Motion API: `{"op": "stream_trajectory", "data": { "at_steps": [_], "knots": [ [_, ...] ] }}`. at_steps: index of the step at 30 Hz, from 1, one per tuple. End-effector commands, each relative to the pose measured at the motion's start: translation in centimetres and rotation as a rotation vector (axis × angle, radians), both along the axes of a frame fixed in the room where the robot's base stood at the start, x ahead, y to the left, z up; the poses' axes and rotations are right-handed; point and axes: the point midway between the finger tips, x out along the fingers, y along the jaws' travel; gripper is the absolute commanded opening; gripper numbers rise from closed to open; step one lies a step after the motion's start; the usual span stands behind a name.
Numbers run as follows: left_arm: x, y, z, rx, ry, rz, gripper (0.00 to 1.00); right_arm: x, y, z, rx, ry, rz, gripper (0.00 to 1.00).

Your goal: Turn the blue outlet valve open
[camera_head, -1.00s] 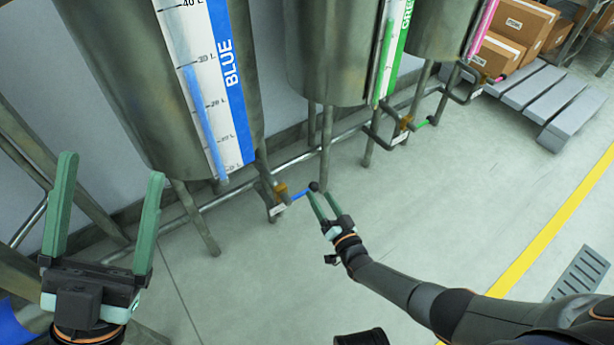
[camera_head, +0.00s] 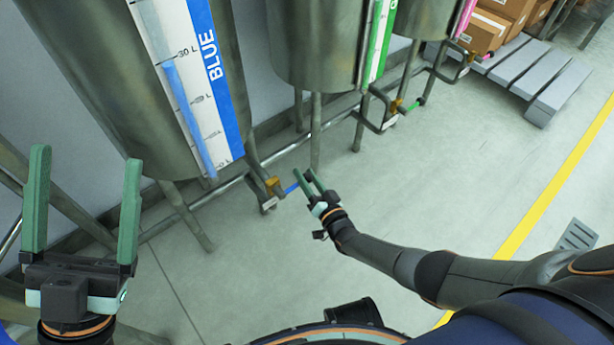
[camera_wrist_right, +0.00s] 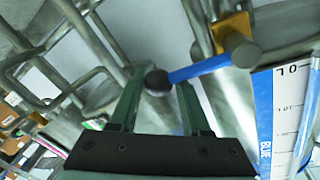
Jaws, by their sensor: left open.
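The blue outlet valve (camera_head: 291,188) is a blue lever with a black knob, on a brass-coloured body (camera_head: 273,187) under the tank labelled BLUE (camera_head: 105,90). The lever points to the right, away from the outlet pipe. My right gripper (camera_head: 310,180) is at the knob end. In the right wrist view the black knob (camera_wrist_right: 157,82) sits between the spread fingertips, with the blue lever (camera_wrist_right: 200,68) running out to the right. Gaps show beside the knob. My left gripper (camera_head: 86,158) is open and empty at the far left, away from the valve.
A tank with a green scale (camera_head: 315,45) and its green-handled valve (camera_head: 417,103) stand to the right. Metal legs and pipes run below the tanks. A pallet (camera_head: 545,90) with cardboard boxes (camera_head: 485,32) is at the back right. The floor in front is clear.

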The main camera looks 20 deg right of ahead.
Motion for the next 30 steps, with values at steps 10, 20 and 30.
{"op": "stream_trajectory", "data": {
  "at_steps": [10,20,30],
  "knots": [
    [0.00,-0.01,-0.03,-0.001,0.000,-0.001,0.87,-0.09,-0.20,-0.28,-0.004,0.008,-0.002,0.02],
    [0.00,-0.01,-0.06,0.000,0.001,0.000,0.87,-0.16,-0.23,-0.42,-0.007,0.011,-0.002,0.00],
    [0.00,-0.02,-0.07,0.000,0.001,0.000,0.87,-0.24,-0.23,-0.55,-0.010,0.014,-0.001,0.00]
  ]
}}
